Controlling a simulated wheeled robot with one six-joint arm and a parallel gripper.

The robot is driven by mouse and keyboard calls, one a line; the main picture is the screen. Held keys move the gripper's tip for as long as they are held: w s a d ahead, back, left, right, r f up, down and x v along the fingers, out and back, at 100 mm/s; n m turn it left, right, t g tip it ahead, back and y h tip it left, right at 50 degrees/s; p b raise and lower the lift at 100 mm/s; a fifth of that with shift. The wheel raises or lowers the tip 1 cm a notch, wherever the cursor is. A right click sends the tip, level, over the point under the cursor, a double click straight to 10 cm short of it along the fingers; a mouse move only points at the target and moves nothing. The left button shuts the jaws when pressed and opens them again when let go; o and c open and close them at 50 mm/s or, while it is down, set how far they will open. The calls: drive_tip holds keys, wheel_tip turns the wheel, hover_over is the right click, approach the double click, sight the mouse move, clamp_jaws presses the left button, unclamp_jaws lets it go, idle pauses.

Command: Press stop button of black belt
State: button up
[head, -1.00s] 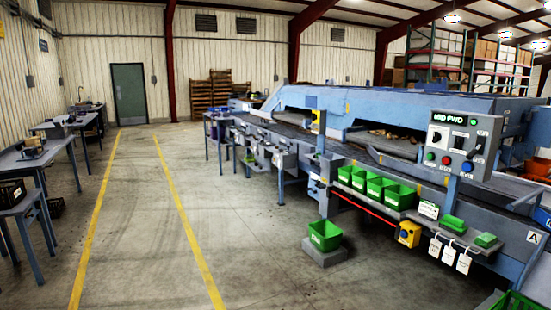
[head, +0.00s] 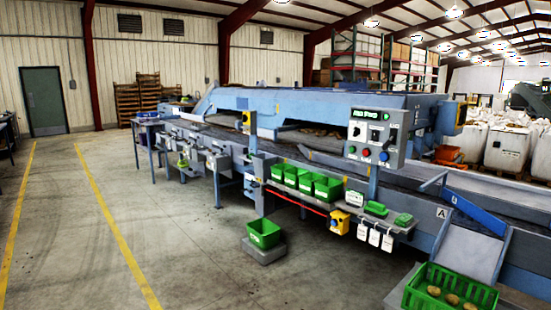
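A grey control panel (head: 376,138) stands on a blue post at the right of centre in the head view. It carries a small sign, a dial, a dark switch, and a row of small knobs or buttons: green (head: 352,149), red (head: 366,152) and blue (head: 384,156). Their labels are too small to read. A dark belt (head: 440,179) runs along the blue grading machine (head: 330,100), behind the panel post. A yellow box (head: 340,221) with a dark round front hangs below the front ledge. My gripper is not in view.
Green bins (head: 327,190) line the machine's front ledge. A green bin (head: 264,233) sits on a low grey block on the floor. A green crate (head: 449,291) with potatoes stands at bottom right.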

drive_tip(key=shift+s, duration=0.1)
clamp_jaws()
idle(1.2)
